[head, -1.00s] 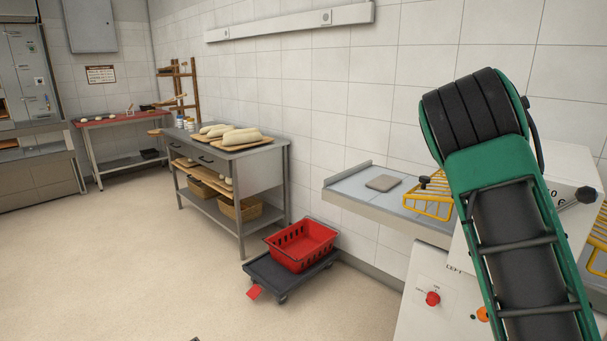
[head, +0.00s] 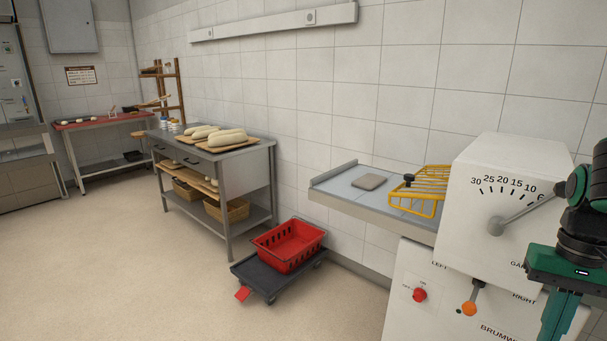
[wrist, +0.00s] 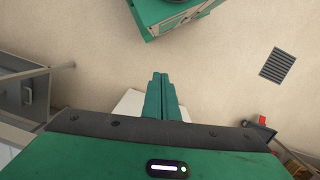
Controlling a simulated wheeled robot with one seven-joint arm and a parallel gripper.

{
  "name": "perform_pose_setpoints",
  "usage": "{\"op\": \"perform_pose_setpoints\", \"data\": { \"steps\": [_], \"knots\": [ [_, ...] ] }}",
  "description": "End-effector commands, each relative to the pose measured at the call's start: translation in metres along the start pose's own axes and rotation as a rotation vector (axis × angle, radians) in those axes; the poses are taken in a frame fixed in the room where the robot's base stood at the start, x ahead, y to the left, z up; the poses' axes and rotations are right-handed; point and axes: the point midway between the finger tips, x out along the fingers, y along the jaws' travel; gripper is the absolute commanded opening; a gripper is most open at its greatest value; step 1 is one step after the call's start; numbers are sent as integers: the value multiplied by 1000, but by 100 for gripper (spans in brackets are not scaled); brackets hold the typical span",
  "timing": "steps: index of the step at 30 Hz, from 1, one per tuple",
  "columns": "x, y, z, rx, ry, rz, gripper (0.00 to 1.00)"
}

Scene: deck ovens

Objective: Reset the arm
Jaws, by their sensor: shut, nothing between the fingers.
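My gripper (wrist: 160,80) points down over the beige floor in the wrist view, its two green fingers pressed together with nothing between them. In the head view my gripper (head: 560,318) is at the lower right edge, in front of the white machine (head: 510,170) with the dial and lever. Its fingertips are cut off by the frame there. Most of my arm is outside the head view.
A steel-topped infeed table with a yellow guard (head: 430,190) adjoins the machine. A red basket (head: 289,247) sits on a dark dolly (head: 262,277) beside a workbench (head: 240,155) with dough loaves. A floor grate (wrist: 277,65) lies below. Open floor spreads left.

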Motion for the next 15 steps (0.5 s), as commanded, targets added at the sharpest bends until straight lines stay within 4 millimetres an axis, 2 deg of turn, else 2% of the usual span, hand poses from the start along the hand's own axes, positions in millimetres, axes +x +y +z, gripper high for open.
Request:
{"op": "perform_pose_setpoints", "data": {
  "steps": [1, 6, 8, 15],
  "knots": [
    [3, 0, 13, -2, 24, -10, 0],
    [14, -3, 43, -8, 89, -22, 0],
    [18, -3, 50, -8, 103, -23, 0],
    [22, 2, 56, -8, 128, -23, 0]
  ]
}}
